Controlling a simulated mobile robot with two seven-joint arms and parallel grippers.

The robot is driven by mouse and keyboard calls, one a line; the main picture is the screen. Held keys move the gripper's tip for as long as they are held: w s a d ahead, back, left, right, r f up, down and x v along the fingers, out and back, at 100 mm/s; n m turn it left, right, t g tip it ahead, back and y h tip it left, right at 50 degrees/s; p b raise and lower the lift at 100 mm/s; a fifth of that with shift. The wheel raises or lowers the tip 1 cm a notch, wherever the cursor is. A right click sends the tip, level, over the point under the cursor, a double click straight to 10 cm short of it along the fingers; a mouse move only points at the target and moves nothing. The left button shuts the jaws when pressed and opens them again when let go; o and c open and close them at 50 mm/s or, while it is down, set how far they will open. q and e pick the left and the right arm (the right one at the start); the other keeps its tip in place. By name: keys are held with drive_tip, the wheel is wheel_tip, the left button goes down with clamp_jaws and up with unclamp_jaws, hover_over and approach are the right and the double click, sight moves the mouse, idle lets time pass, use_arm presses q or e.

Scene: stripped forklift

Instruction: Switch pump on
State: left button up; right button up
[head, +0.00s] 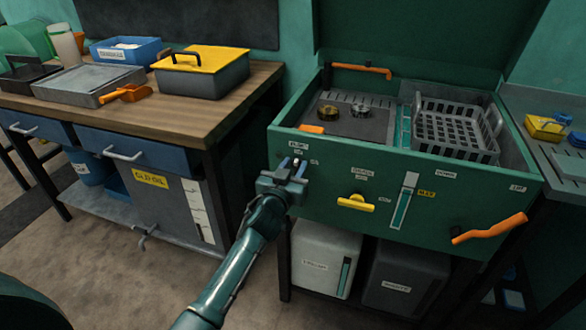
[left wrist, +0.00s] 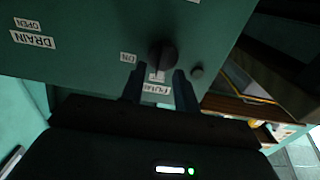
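The green washing cabinet (head: 330,205) has a front panel with labels. In the left wrist view a dark round pump knob (left wrist: 162,54) sits on the panel (left wrist: 100,50), with a PUMP label (left wrist: 156,88) and an ON label (left wrist: 128,57) by it. My left gripper (head: 298,167) is at the panel's left end in the head view, where it hides the knob. In the left wrist view my left gripper (left wrist: 158,78) is open, its two fingers apart on either side of the knob's near edge. Contact cannot be told. My right gripper is not in view.
A yellow handle (head: 355,203) and a level gauge (head: 403,205) are on the panel to the right. An orange lever (head: 490,228) sticks out at the right corner. A wooden workbench (head: 130,118) with trays stands left. A small round button (left wrist: 197,71) is beside the knob.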

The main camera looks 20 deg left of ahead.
use_arm(q)
drive_tip(key=shift+c, duration=0.3)
clamp_jaws()
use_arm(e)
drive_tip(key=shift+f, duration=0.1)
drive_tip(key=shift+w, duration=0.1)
use_arm(q)
drive_tip(key=shift+m, duration=0.3)
drive_tip(key=m, duration=0.3)
drive_tip(key=shift+d+f, duration=0.1)
drive_tip(key=shift+d, duration=0.15)
drive_tip(key=m, duration=0.3)
drive_tip(key=m+b, duration=0.1)
drive_tip(key=m, duration=0.3)
drive_tip(key=d+f+m, duration=0.1)
drive_tip(key=m, duration=0.2)
drive_tip(key=shift+s+b, duration=0.1)
drive_tip(key=shift+b, duration=0.25)
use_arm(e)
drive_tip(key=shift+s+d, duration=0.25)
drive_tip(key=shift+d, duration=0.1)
use_arm(q)
drive_tip(key=shift+m, duration=0.3)
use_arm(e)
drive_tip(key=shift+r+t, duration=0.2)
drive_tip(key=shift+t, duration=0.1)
